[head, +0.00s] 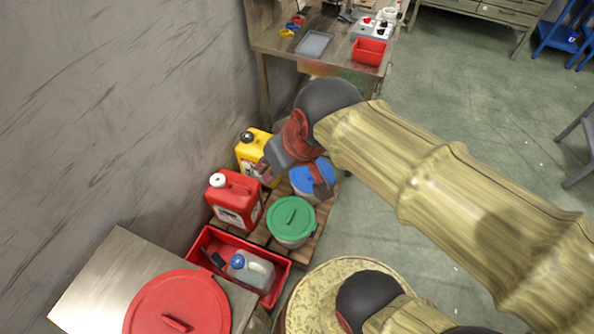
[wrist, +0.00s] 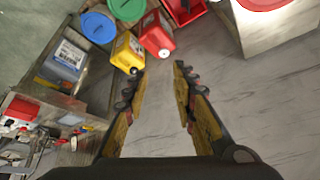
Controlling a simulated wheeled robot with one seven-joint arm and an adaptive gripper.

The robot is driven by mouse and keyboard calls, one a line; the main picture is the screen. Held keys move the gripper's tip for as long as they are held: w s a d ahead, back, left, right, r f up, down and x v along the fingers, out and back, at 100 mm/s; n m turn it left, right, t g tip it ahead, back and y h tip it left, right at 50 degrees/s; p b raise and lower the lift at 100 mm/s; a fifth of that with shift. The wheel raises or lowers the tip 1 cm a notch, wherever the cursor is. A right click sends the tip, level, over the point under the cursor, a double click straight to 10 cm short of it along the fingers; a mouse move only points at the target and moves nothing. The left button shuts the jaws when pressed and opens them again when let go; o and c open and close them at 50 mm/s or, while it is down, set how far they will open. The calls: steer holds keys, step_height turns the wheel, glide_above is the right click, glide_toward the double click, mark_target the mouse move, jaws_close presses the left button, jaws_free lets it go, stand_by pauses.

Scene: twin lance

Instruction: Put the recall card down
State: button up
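I cannot make out a recall card for certain in either view. My gripper (head: 293,176) hangs over the containers by the wall in the head view. In the wrist view my gripper (wrist: 160,66) has its two fingers spread apart, with nothing seen between them. A grey-blue box-like thing (wrist: 62,72) with a white printed label (wrist: 70,53) shows at the left of the wrist view; I cannot tell whether that label is a card. A yellow canister (head: 248,150) and a blue lid (head: 303,180) are partly hidden behind my gripper.
A red canister (head: 234,203), a green-lidded bucket (head: 291,217) and a red crate (head: 207,243) holding a whitish jug (head: 252,268) stand near the wall. A workbench (head: 277,38) carries a grey tray (head: 313,44) and a red bin (head: 369,51). Open floor lies right.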

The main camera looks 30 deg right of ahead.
steer(key=shift+m+h, duration=0.3)
steer(key=shift+h, duration=0.2)
steer(key=shift+s+d+r, duration=0.1)
steer(key=shift+s+d, duration=0.55)
steer(key=shift+s, duration=0.3)
steer(key=shift+s+d+r, duration=0.1)
steer(key=shift+s+d, duration=0.5)
steer(key=shift+s, duration=0.3)
